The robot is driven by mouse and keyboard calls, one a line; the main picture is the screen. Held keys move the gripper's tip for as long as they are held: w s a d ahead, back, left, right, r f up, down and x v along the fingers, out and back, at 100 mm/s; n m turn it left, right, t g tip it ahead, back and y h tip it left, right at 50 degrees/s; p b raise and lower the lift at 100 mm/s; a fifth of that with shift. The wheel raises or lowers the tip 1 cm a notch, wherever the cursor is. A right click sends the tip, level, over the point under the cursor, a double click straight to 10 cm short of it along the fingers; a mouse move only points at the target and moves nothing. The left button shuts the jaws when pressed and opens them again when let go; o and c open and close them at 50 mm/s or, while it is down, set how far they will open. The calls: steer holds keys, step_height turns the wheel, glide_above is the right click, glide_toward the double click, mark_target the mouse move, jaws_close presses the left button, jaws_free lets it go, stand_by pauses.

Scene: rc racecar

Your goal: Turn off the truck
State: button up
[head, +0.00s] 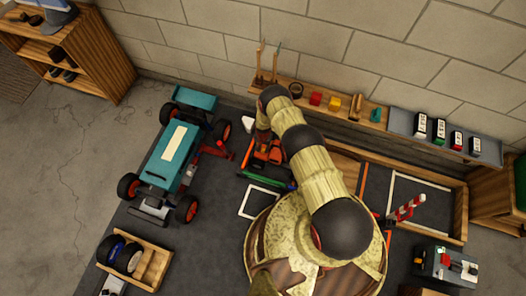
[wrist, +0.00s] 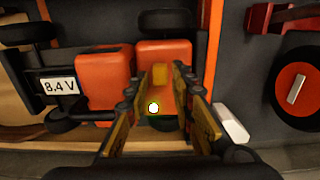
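In the wrist view, an orange and black vehicle (wrist: 105,78) has a white "8.4 V" label (wrist: 59,87) on its black part. My gripper (wrist: 170,85) is over its right orange section, fingers apart. A small yellow block (wrist: 160,75) and a bright white dot (wrist: 153,107) show between the fingers. I cannot tell whether either is a switch, or whether the fingers touch anything. In the head view, my arm partly covers an orange vehicle (head: 268,151), and my fingertips cannot be made out. A teal truck (head: 173,155) with black and orange wheels stands to its left.
A wall shelf (head: 330,113) holds small coloured blocks behind my arm. A wooden tray with wheels (head: 152,262) is at the lower left. A grey box with controls (head: 446,268) is at the lower right. The floor left of the teal truck is clear.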

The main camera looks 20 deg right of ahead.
mark_target(263, 151)
steer(key=shift+f+b, duration=0.4)
steer(key=shift+f, duration=1)
steer(key=shift+c, duration=0.8)
steer(key=c, duration=0.4)
jaws_close()
